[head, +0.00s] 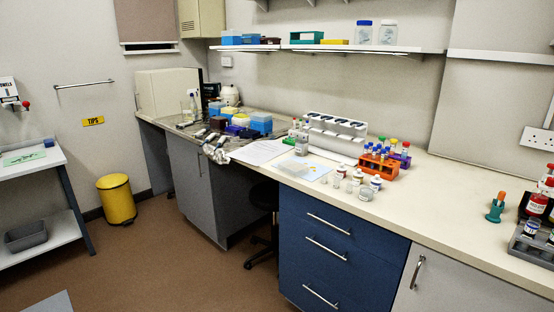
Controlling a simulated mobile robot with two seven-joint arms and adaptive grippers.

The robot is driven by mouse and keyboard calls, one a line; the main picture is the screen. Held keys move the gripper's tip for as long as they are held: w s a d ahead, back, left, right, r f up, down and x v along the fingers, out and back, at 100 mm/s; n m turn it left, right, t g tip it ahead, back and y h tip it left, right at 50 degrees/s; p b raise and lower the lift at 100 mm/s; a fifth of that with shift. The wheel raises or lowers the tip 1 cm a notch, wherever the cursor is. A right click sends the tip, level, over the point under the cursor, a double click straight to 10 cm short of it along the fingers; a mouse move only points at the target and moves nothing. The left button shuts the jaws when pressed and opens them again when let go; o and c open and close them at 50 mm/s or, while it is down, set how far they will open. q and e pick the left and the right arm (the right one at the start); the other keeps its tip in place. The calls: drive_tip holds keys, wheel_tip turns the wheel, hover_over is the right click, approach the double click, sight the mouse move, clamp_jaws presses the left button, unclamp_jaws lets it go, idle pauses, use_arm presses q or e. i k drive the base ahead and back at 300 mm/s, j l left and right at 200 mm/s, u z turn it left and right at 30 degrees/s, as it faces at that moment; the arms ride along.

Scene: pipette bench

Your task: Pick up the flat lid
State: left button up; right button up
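A pale, clear flat piece (292,168) lies on the bench at the front edge, above the blue drawers. It may be the flat lid, but it is too small to tell for sure. A light blue sheet (317,172) lies just to its right. Neither of my grippers shows in the head view.
A white bench (440,205) runs along the wall. An orange rack (378,166) of tubes and several small bottles (357,176) stand right of the flat piece. A white pipette stand (335,130) is behind it. A yellow bin (117,199) stands on the floor.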

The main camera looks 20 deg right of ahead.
sight(290, 167)
drive_tip(key=i, duration=1.5)
